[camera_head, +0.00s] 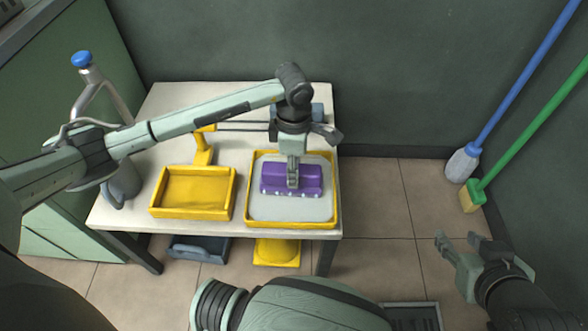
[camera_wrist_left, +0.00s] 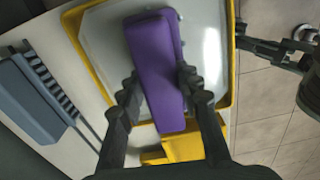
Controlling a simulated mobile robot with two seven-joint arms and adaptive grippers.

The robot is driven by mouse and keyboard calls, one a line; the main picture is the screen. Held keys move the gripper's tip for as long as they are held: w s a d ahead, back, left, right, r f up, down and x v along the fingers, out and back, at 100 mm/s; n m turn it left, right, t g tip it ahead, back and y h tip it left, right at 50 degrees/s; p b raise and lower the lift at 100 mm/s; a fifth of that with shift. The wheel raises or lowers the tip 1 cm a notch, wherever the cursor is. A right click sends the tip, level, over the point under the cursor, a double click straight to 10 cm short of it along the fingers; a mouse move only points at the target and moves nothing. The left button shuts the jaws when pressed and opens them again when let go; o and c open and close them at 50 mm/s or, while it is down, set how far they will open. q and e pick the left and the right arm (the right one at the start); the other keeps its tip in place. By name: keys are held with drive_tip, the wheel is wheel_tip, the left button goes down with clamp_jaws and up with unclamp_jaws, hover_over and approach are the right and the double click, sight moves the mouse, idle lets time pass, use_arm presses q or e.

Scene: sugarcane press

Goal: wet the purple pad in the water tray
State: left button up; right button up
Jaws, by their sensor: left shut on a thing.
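The purple pad (camera_head: 312,178) is a long block over the water tray (camera_head: 248,208), which has a yellow rim and a pale grey inside. My left gripper (camera_head: 292,182) comes down from above and is shut on the pad's middle. In the left wrist view the pad (camera_wrist_left: 155,50) lies between the two dark fingers. A row of small pale spots shows along its front edge in the head view. I cannot tell whether its underside touches the water. My right gripper (camera_head: 458,243) is open and empty above the floor at the right.
An empty yellow tray (camera_head: 195,192) stands left of the water tray on the white table (camera_head: 155,120). A blue-handled mop (camera_head: 462,163) and green-handled broom (camera_head: 472,195) lean right.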

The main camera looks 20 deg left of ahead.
use_arm(q)
drive_tip(key=shift+r+p, duration=1.55)
drive_tip(key=shift+r, duration=1.35)
